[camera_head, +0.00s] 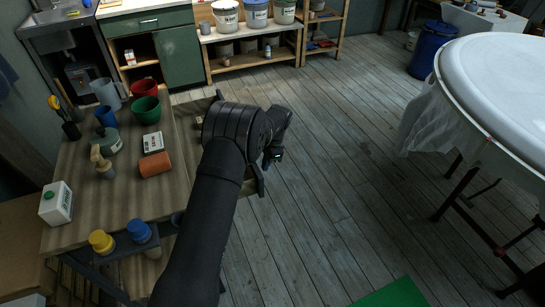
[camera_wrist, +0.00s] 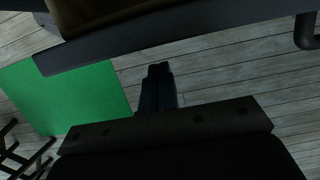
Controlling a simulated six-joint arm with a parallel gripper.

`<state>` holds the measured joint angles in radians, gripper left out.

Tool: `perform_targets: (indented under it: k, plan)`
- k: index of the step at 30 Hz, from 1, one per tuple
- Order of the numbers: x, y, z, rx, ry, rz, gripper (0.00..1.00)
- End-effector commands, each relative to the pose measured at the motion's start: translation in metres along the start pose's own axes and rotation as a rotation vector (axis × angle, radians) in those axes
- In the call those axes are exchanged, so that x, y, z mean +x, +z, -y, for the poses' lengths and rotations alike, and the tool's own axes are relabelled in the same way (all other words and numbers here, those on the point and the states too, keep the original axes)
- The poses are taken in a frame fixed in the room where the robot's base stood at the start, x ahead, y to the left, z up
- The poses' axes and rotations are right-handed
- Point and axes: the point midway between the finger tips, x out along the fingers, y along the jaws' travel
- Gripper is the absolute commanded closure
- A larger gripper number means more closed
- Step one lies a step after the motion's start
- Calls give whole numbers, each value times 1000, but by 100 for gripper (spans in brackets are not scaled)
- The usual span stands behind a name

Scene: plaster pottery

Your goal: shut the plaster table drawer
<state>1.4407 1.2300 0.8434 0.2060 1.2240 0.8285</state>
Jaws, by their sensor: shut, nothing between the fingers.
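The plaster table (camera_head: 105,195) is the wooden one at the left. Its drawer (camera_head: 194,107) stands out from the table's right side and is open, with a small light item inside. My arm covers much of it. My gripper (camera_head: 277,156) is just outside the drawer's dark front, on the floor side, pointing down. In the wrist view, my gripper's fingers (camera_wrist: 159,70) are together and empty, and the dark drawer front (camera_wrist: 200,46) runs across above them. A gap shows between them there; I cannot tell contact for certain.
A green mat (camera_head: 397,294) lies on the floor. The floor between is clear.

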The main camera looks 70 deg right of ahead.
Motion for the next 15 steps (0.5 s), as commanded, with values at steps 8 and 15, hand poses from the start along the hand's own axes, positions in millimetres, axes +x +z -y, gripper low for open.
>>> perform_targets:
  k: [8, 15]
  plan:
    - [6, 18, -1, 1, 1, 1, 100]
    - [6, 18, -1, 1, 1, 1, 100]
